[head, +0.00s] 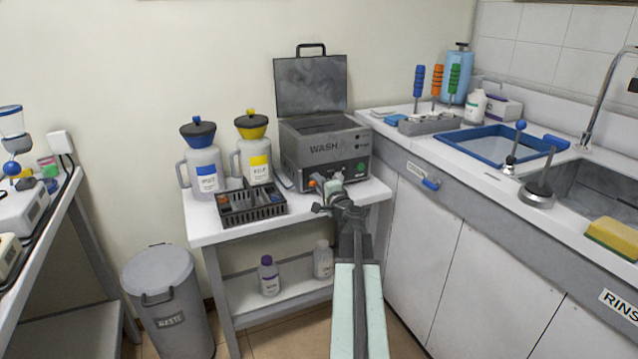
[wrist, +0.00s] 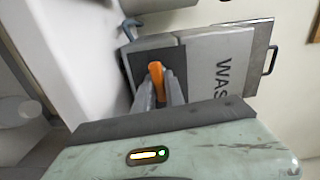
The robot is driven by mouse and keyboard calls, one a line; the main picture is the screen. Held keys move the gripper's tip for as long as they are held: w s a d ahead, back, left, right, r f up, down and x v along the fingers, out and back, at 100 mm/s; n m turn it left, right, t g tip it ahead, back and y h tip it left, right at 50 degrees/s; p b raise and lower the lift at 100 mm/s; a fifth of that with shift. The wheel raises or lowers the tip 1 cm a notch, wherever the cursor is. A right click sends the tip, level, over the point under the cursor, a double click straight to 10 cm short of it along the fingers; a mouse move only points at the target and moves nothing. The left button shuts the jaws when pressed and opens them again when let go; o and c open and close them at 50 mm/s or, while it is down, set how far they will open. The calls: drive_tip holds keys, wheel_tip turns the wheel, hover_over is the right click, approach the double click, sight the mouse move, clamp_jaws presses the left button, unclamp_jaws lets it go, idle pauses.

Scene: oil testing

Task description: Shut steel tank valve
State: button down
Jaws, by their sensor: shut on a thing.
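The steel tank (head: 300,150), marked WASH, stands on the white side table with its lid (head: 310,84) raised. In the wrist view the tank (wrist: 205,62) appears turned on its side. Its orange valve handle (wrist: 155,70) sits on a dark front panel. My gripper (wrist: 160,88) is shut on this handle, with one grey finger on each side. In the head view my gripper (head: 325,190) is at the tank's lower front, and a bit of orange (head: 317,177) shows beside it. The fingers hide part of the handle.
A black basket (head: 252,207) sits left of my gripper on the side table (head: 205,229), with blue- and yellow-labelled jugs (head: 205,168) behind it. A grey bin (head: 165,290) stands on the floor at left. The sink counter (head: 400,135) closes off the right.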

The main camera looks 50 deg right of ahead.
drive_tip(key=shift+s+m, duration=0.1)
drive_tip(key=shift+m, duration=0.4)
drive_tip(key=c, duration=1.4)
unclamp_jaws()
drive_tip(key=v, duration=0.7)
drive_tip(key=shift+s, duration=0.35)
drive_tip(key=shift+a, duration=0.1)
